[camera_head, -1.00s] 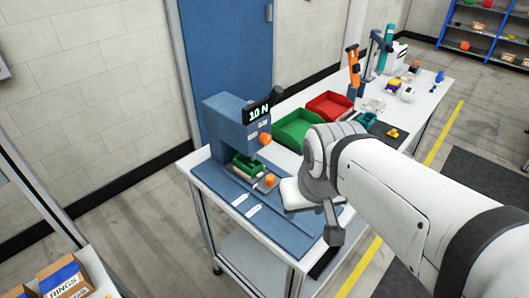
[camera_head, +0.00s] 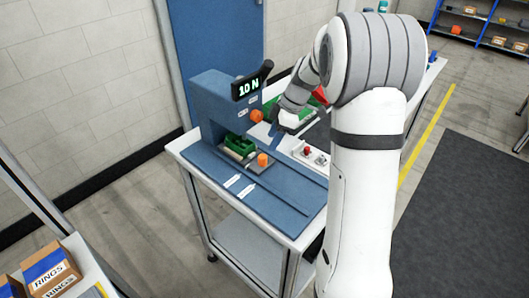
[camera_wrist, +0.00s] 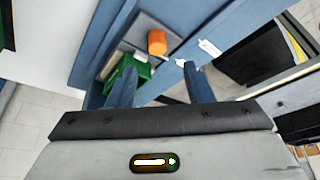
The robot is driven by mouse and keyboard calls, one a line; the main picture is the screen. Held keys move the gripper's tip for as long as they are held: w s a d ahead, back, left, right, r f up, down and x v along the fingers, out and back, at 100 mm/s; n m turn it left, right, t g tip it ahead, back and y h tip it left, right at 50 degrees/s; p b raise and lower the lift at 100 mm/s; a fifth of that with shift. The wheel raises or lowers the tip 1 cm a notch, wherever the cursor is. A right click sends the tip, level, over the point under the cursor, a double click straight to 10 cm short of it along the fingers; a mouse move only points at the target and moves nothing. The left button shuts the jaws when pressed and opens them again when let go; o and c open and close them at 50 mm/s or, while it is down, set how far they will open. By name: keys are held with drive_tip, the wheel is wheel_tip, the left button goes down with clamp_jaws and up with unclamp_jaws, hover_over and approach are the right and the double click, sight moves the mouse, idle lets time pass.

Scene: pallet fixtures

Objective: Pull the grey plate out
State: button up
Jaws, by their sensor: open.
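The grey plate (camera_head: 248,160) lies low in the blue press (camera_head: 214,100), with an orange knob (camera_head: 263,160) at its front end. A green part (camera_head: 239,144) sits on the plate behind the knob, under the press head. In the wrist view the plate (camera_wrist: 143,28), the knob (camera_wrist: 156,42) and the green part (camera_wrist: 135,75) show ahead of the fingers. My gripper (camera_wrist: 160,84) is open and empty. In the head view my gripper (camera_head: 275,135) is right of the press, apart from the knob; its fingertips are small and hard to make out.
A small white box with a red button (camera_head: 313,154) is right of the press. A green bin (camera_head: 295,108) stands behind, partly covered by my arm.

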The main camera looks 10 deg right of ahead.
sight(263, 156)
drive_tip(key=x, duration=0.2)
drive_tip(key=p+x, duration=0.1)
drive_tip(key=x, duration=0.5)
drive_tip(key=shift+w+d+f, duration=0.1)
drive_tip(key=shift+w+f, duration=0.1)
drive_tip(key=shift+w, duration=0.15)
drive_tip(key=shift+c, duration=0.3)
